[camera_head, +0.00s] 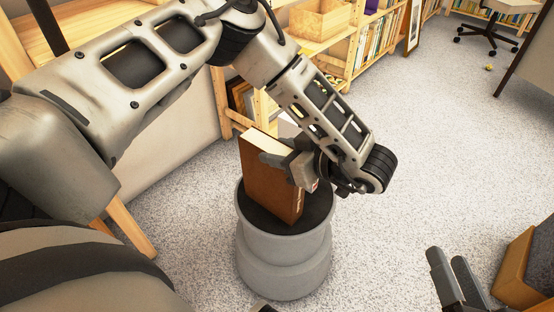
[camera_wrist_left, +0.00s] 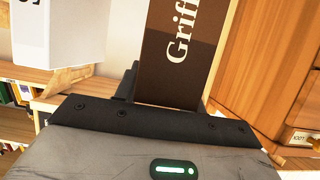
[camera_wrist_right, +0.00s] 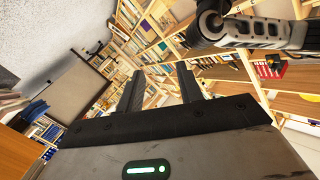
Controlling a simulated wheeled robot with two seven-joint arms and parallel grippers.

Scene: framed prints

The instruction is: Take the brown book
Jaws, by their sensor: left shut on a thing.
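The brown book (camera_head: 268,185) is upright and slightly tilted, with its pale page edges facing up. My left gripper (camera_head: 288,164) is shut on it near its upper part. In the left wrist view the book's dark brown spine (camera_wrist_left: 180,50) stands between the fingers, with pale letters reading "Griff". The book is over the dark top of a round grey stool (camera_head: 285,258); I cannot tell if its lower edge touches the top. My right gripper (camera_head: 458,278) is empty and open at the lower right of the head view, with its fingers apart; it also shows in the right wrist view (camera_wrist_right: 160,88).
Wooden shelves with books (camera_head: 375,45) stand along the back. A wooden box (camera_head: 318,18) sits on one. A brown bin or box (camera_head: 522,275) is at the lower right. A wheeled chair (camera_head: 488,35) is far right. Speckled carpet (camera_head: 430,150) right of the stool is clear.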

